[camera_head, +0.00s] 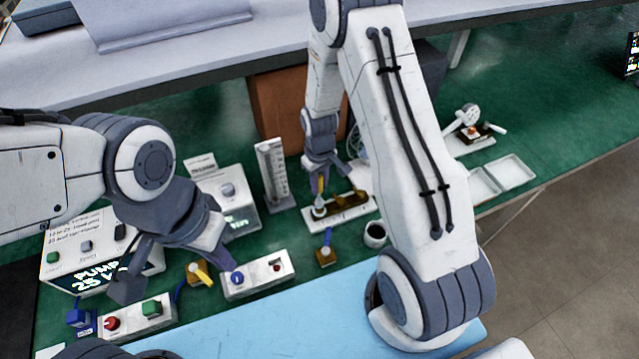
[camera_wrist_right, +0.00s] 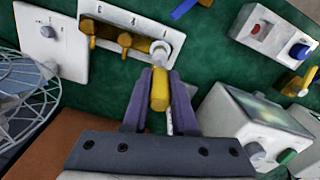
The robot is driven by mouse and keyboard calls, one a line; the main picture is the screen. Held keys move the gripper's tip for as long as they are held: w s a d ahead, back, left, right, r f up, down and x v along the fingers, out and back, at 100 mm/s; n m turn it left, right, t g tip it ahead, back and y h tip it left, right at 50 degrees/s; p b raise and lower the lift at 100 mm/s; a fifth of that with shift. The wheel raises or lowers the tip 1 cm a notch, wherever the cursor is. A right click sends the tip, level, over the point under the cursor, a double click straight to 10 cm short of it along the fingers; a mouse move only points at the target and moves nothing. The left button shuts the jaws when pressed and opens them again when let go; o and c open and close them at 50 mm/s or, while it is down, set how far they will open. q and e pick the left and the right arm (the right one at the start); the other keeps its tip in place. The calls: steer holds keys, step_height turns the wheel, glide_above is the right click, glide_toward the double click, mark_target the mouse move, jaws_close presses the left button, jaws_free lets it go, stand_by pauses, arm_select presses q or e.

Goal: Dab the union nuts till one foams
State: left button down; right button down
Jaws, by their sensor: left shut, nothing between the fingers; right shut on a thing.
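My right gripper (camera_head: 321,172) is shut on a yellow-handled dabber, seen in the right wrist view (camera_wrist_right: 160,92). The dabber's pale tip end is at a round white spot at the right end of a white fitting strip (camera_wrist_right: 107,60). I cannot tell whether the white there is foam or part of the tool or fitting. Two brass-coloured union nuts, one at the left (camera_wrist_right: 87,28) and one in the middle (camera_wrist_right: 125,41), show on the strip. In the head view the strip (camera_head: 345,218) lies under the right gripper. My left gripper (camera_head: 228,264) is shut and empty above a switch box.
The switch box (camera_head: 262,284) has a blue and a red button. A pump display box (camera_head: 90,272), a white box with a knob (camera_head: 222,188) and an upright gauge (camera_head: 272,178) stand nearby. A cup (camera_head: 375,240) is right of the strip. A blue mat (camera_head: 270,325) lies in front.

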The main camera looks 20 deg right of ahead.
mark_target(320, 177)
steer(key=shift+r+p, duration=1.9)
steer(key=shift+r, duration=0.85)
